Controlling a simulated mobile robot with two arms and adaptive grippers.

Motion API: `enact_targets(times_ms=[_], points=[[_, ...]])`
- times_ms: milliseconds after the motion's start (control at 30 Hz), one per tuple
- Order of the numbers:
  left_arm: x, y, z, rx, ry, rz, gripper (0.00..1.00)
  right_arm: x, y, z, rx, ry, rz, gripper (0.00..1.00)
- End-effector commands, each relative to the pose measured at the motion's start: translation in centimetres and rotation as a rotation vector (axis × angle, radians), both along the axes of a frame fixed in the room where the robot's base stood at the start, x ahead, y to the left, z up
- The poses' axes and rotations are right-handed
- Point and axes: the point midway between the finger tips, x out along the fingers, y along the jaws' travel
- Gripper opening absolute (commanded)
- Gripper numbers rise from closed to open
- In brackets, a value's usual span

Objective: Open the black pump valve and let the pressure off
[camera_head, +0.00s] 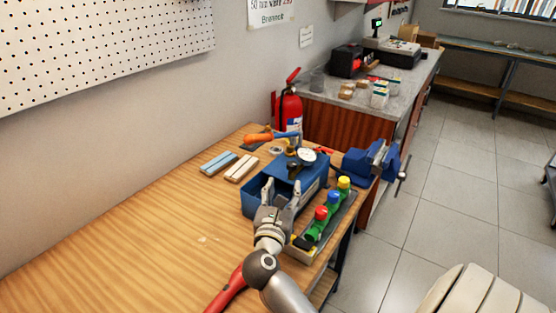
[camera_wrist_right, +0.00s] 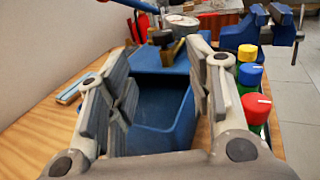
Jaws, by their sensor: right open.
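The blue test pump (camera_head: 314,185) stands on the wooden bench, with an open blue trough at its near side. A round white gauge (camera_head: 306,156) sits on top of it. A small black part (camera_head: 294,171), which looks like the pump valve, is beside the gauge; it also shows as a black knob in the right wrist view (camera_wrist_right: 161,38). My right gripper (camera_head: 281,191) is open and empty, its fingers over the near end of the trough. In the right wrist view the gripper (camera_wrist_right: 161,85) has the trough between its fingers, with the black knob beyond them. My left gripper is out of view.
Two flat bars (camera_head: 243,168) lie left of the pump. The bench's left part is clear.

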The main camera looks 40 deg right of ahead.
Motion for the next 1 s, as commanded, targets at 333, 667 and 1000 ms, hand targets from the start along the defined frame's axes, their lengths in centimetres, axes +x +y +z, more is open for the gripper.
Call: enact_targets(times_ms=[333, 667, 1000], points=[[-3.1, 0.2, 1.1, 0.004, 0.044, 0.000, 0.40, 2.2, -2.8, 0.3, 0.000, 0.001, -0.002, 0.48], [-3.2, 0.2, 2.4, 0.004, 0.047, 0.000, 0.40, 5.8, -7.2, 0.1, 0.001, 0.001, -0.002, 0.48], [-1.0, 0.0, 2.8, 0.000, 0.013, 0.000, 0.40, 6.8, -8.5, -0.1, 0.004, 0.000, -0.002, 0.48]])
